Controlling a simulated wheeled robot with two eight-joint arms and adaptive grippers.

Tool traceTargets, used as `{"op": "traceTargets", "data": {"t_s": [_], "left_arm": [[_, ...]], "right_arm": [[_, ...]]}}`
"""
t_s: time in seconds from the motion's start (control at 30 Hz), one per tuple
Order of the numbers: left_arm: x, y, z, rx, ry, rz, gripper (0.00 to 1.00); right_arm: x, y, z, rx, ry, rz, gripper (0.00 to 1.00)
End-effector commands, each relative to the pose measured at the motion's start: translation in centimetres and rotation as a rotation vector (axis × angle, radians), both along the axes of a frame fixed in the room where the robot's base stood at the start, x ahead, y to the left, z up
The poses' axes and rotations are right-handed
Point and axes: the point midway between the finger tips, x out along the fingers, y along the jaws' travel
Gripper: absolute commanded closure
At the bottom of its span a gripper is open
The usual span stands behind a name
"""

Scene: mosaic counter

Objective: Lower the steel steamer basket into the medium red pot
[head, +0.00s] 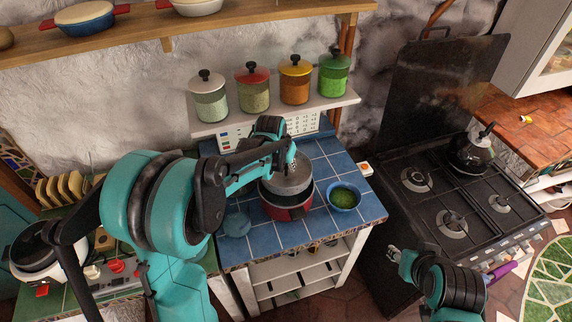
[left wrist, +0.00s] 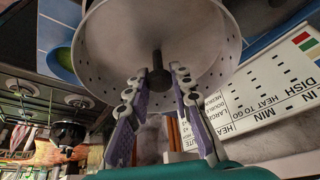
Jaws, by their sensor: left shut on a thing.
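The steel steamer basket (head: 291,179) is a grey perforated bowl with a dark centre post. My left gripper (head: 284,158) is shut on that post from above. In the left wrist view the two purple fingers (left wrist: 158,82) close around the post, and the basket (left wrist: 110,45) fills the upper part. The medium red pot (head: 287,208) stands on the blue tiles directly below the basket. The basket hides much of the pot's opening, and I cannot tell whether its bottom is inside the rim. My right gripper (head: 394,253) is low at the right; its fingers are too small to judge.
A blue bowl of green food (head: 344,196) stands close right of the pot. A bluish round item (head: 237,223) is at its left. A shelf with several canisters (head: 295,80) hangs behind. A black stove (head: 450,195) with a kettle (head: 472,152) is at the right.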

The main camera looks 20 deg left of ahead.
Motion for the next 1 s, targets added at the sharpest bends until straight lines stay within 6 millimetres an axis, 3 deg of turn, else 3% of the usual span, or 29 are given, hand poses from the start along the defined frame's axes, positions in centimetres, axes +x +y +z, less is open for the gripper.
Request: {"op": "traceTargets", "data": {"t_s": [1.0], "left_arm": [[-0.01, -0.01, -0.53, 0.000, 0.000, 0.000, 1.00]], "right_arm": [[0.00, 0.00, -0.72, 0.000, 0.000, 0.000, 0.60]]}}
